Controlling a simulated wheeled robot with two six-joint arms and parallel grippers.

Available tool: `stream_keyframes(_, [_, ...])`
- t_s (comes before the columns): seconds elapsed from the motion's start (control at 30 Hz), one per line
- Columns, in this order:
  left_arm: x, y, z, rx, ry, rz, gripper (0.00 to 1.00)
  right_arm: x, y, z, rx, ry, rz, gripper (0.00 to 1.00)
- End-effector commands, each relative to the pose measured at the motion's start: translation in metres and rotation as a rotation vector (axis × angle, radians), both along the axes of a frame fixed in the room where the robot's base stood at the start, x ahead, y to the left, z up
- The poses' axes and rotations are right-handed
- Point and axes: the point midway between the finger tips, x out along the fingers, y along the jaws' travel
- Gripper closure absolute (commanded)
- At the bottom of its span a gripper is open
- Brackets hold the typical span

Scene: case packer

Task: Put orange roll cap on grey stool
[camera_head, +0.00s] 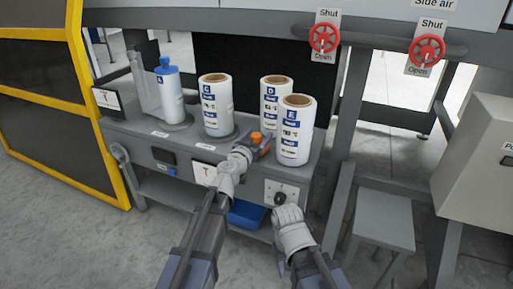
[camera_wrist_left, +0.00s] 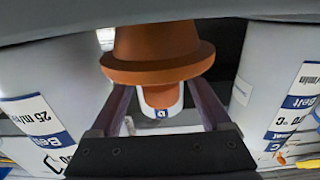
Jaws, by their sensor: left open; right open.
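My right gripper (camera_head: 283,207) is open, lower down, close to a black knob on the bench front. The grey stool (camera_head: 383,218) stands on the floor at the right, its top bare.
White rolls C (camera_head: 216,107), D (camera_head: 273,92) and E (camera_head: 295,135) stand upright around the left gripper. A blue bin (camera_head: 246,214) sits below. A grey frame post (camera_head: 346,125) stands between bench and stool.

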Motion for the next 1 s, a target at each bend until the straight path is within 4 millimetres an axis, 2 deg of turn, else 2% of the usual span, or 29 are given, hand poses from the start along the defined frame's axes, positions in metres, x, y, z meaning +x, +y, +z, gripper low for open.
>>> stream_keyframes(0.03, [0.0115, -0.0021, 0.0003, 0.0, 0.0, 0.001, 0.19, 0.0, 0.0, 0.0003, 0.0, 0.0, 0.0, 0.5])
stream_keyframes(0.1, [0.0174, -0.0041, 0.0003, 0.0, 0.0, 0.001, 0.19, 0.0, 0.0, 0.0003, 0.0, 0.0, 0.0, 0.5])
stream_keyframes(0.37, [0.0171, -0.0047, 0.0004, 0.0, 0.0, 0.001, 0.21, 0.0, 0.0, 0.0003, 0.0, 0.0, 0.0, 0.5])
stream_keyframes(1.0, [0.017, -0.0046, 0.0004, 0.0, 0.0, 0.001, 0.93, 0.0, 0.0, 0.0003, 0.0, 0.0, 0.0, 0.5])
